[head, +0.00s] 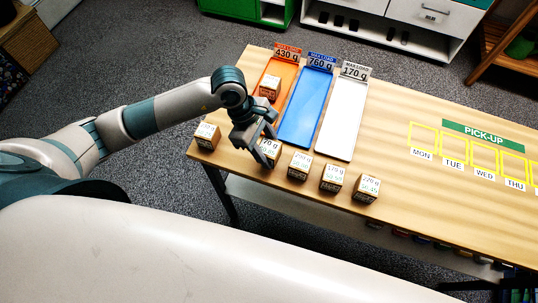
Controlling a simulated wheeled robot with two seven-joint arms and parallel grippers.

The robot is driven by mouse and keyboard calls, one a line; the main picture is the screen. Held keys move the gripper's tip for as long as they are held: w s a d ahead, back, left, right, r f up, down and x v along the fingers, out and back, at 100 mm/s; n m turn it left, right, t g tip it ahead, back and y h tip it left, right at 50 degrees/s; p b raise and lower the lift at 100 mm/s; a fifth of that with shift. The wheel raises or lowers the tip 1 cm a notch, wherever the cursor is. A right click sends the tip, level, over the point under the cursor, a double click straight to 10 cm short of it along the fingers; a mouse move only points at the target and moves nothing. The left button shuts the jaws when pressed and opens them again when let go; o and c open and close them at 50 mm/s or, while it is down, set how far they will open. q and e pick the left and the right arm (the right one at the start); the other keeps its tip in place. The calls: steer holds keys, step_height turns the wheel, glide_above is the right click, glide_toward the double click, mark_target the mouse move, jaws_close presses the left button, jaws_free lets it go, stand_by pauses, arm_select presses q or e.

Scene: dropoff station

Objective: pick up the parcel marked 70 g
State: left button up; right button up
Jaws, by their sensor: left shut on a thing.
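The parcel marked 70 g (270,151) is a small brown box with a white label, near the front edge of the table, partly hidden by my gripper. My left gripper (264,152) reaches down over it from above left and is shut on it. I cannot tell whether the parcel is touching the table or just above it. My right gripper is not in view.
Several other parcels stand along the front edge, one (207,136) to the left and others (300,165) to the right. The table's right side has yellow pick-up squares.

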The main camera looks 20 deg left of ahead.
arm_select(q)
steer(key=s+d+r+b, duration=0.4)
steer(key=s+d+r, duration=0.3)
steer(key=s+r, duration=0.1)
steer(key=shift+s+d, duration=0.35)
steer(key=shift+d, duration=0.05)
